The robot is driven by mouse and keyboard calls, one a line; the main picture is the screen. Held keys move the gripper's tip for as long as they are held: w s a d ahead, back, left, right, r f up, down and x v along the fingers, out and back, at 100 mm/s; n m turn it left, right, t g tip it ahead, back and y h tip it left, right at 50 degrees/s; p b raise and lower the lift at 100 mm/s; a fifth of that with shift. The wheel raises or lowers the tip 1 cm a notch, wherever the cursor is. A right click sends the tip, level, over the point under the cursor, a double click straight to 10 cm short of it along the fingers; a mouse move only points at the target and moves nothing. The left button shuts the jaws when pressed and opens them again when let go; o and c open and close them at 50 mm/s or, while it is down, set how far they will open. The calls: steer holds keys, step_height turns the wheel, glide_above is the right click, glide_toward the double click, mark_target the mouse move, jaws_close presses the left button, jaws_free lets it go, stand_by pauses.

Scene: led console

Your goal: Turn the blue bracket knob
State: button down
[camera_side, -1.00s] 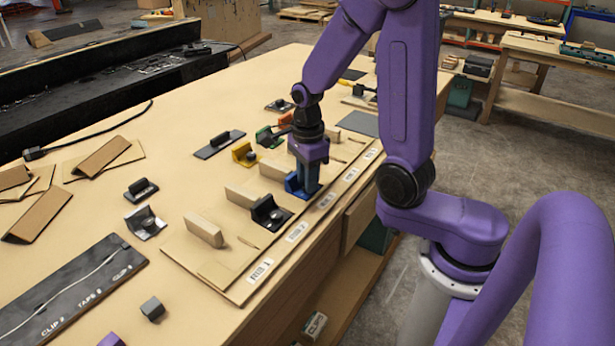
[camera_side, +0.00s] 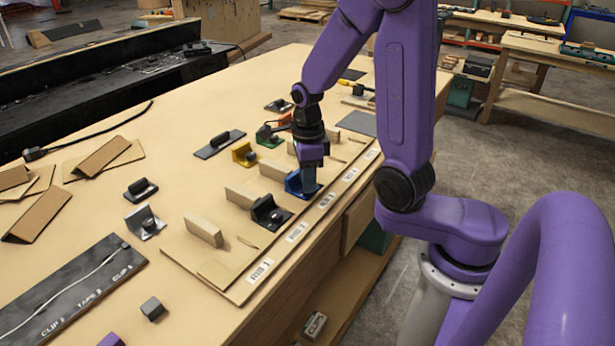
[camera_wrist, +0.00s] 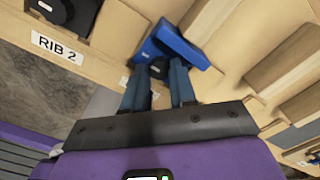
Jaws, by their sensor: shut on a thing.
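The blue bracket (camera_side: 294,184) stands on the wooden board near the table's front edge, and its blue plate also shows in the wrist view (camera_wrist: 184,46). Its dark knob (camera_wrist: 158,68) sits between the two fingertips of my gripper (camera_wrist: 158,76). My gripper (camera_side: 309,184) points down at the bracket in the side view, with its fingers shut on the knob. In the side view my fingers hide the knob and part of the bracket. I cannot tell how far the knob is turned.
A black bracket (camera_side: 268,213) stands close on the left, by the RIB 2 label (camera_wrist: 57,47). A yellow bracket (camera_side: 244,155) and a green one (camera_side: 269,136) stand behind. Upright wooden ribs (camera_side: 204,231) line the board.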

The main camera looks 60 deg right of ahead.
steer(key=shift+w+r, duration=0.1)
stand_by(0.4)
steer(key=c, duration=1.2)
jaws_free()
steer(key=shift+o, duration=0.2)
step_height(320, 180, up, 17)
steer(key=shift+r, duration=0.2)
